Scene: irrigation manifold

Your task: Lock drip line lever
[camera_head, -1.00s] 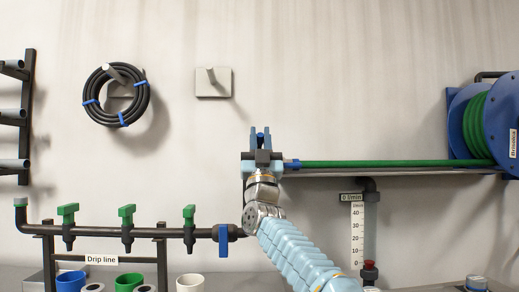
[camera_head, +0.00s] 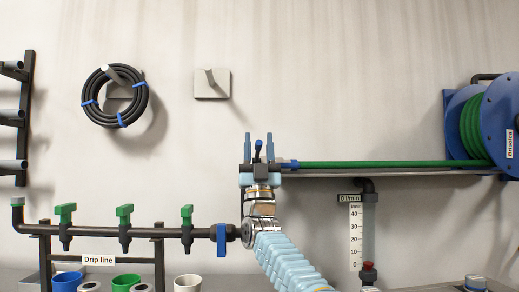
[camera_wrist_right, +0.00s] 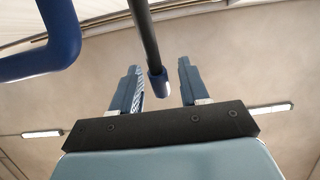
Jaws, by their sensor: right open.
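My right gripper (camera_head: 259,148) is raised at the left end of the shelf, fingers pointing up. It is open. A thin dark lever with a blue tip (camera_head: 258,145) shows between its fingers. In the right wrist view the lever's blue end (camera_wrist_right: 157,85) lies between the two fingertips, with a visible gap on each side. The lever's base is hidden behind the gripper in the head view. The drip line pipe (camera_head: 90,230) carries several green valves and a blue handle (camera_head: 222,240) at its right end. My left gripper is not in view.
A green hose (camera_head: 380,163) runs along the shelf from a blue fitting (camera_head: 290,164) to the reel (camera_head: 495,125). A bent blue bar (camera_wrist_right: 60,40) is close at left in the wrist view. A flow gauge (camera_head: 355,235) hangs below the shelf.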

